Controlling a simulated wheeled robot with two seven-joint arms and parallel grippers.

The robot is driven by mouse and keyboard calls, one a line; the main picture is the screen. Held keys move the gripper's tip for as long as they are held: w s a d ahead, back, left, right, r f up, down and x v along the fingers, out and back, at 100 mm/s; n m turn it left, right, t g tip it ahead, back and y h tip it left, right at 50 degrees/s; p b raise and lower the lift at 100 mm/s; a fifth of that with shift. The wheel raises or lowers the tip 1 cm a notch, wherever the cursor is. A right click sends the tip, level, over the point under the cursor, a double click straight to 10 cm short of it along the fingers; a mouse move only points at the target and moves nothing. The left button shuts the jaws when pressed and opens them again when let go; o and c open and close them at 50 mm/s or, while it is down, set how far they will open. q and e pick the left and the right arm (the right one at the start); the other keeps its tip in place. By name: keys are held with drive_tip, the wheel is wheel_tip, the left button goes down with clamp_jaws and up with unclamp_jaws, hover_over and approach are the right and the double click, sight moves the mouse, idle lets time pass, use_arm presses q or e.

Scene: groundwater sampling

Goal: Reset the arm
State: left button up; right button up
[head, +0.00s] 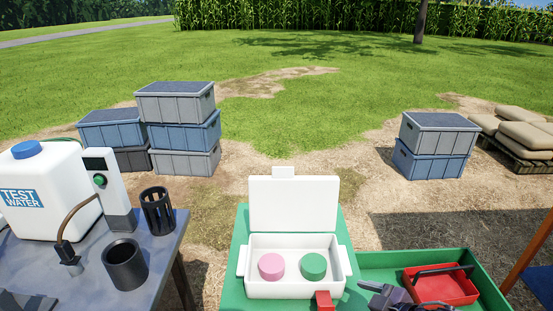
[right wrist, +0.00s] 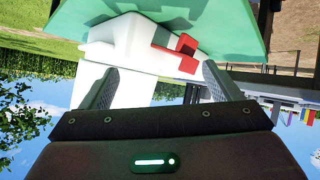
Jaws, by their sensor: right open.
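My right gripper (head: 376,291) is at the bottom edge of the head view, right of the open white cooler box (head: 240,262) and over the near part of the green tray. In the right wrist view its two fingers (right wrist: 158,85) stand wide apart with nothing between them. The white box (right wrist: 115,50) and its red latch (right wrist: 182,55) show beyond the fingers. A dark grey shape (head: 26,302) at the bottom left corner of the head view looks like my left gripper; it is cut off, and its jaws cannot be made out.
A pink lid (head: 271,266) and a green lid (head: 313,266) sit inside the box. A red tray (head: 440,287) is at right. The left table (head: 185,232) holds a water tank (head: 50,185), a meter (head: 108,190) and two black holders (head: 125,265). Stacked crates (head: 185,135) stand behind.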

drive_tip(key=shift+a+f+m+h, duration=0.15)
drive_tip(key=shift+f+m+h, duration=0.1)
drive_tip(key=shift+m+h, duration=0.35)
drive_tip(key=shift+s+f+m+t+h, duration=0.25)
drive_tip(key=shift+m+t+h, duration=0.25)
drive_tip(key=shift+h, duration=0.4)
drive_tip(key=s+d+f+m+g+h, duration=0.2)
drive_tip(key=s+m+g+h, duration=0.35)
drive_tip(key=s, duration=0.85)
wheel_tip(320, 180, down, 29)
drive_tip(key=s+m+g+y, duration=0.1)
drive_tip(key=s+m+g, duration=0.1)
drive_tip(key=s+d+f, duration=0.2)
drive_tip(key=s+f, duration=0.7)
drive_tip(key=s, duration=0.1)
drive_tip(key=s+d+f+g, duration=0.1)
drive_tip(key=s+d+f, duration=0.1)
drive_tip(key=s+f, duration=0.7)
drive_tip(key=shift+s+f+n, duration=0.35)
drive_tip(key=shift+s+f, duration=0.05)
drive_tip(key=shift+f, duration=0.25)
